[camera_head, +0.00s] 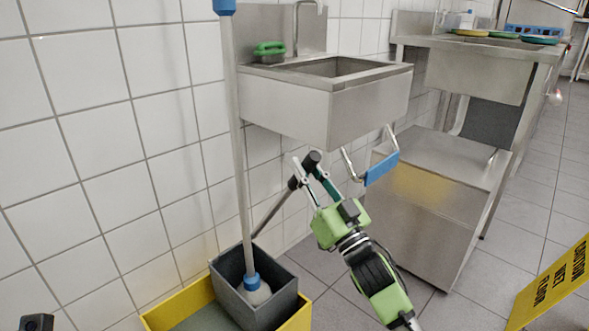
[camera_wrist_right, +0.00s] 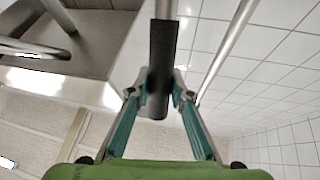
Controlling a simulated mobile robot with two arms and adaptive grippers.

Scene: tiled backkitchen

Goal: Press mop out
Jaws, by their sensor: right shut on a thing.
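The mop (camera_head: 239,150) stands nearly upright, with a pale pole and blue fittings. Its head is down inside the grey wringer (camera_head: 283,299), which sits on the yellow bucket (camera_head: 165,315) at the bottom left of the head view. The press handle (camera_head: 270,210) rises from the wringer to the upper right and ends in a black grip. My right gripper (camera_head: 306,174) is shut on that grip. In the right wrist view the black grip (camera_wrist_right: 162,50) lies between the fingertips (camera_wrist_right: 159,92). My left gripper does not show clearly enough to identify.
A steel sink (camera_head: 325,110) with a green brush (camera_head: 270,48) hangs on the tiled wall above the handle. A blue-padded lever (camera_head: 381,168) sticks out below it. A yellow caution sign (camera_head: 553,287) stands bottom right; floor between is free.

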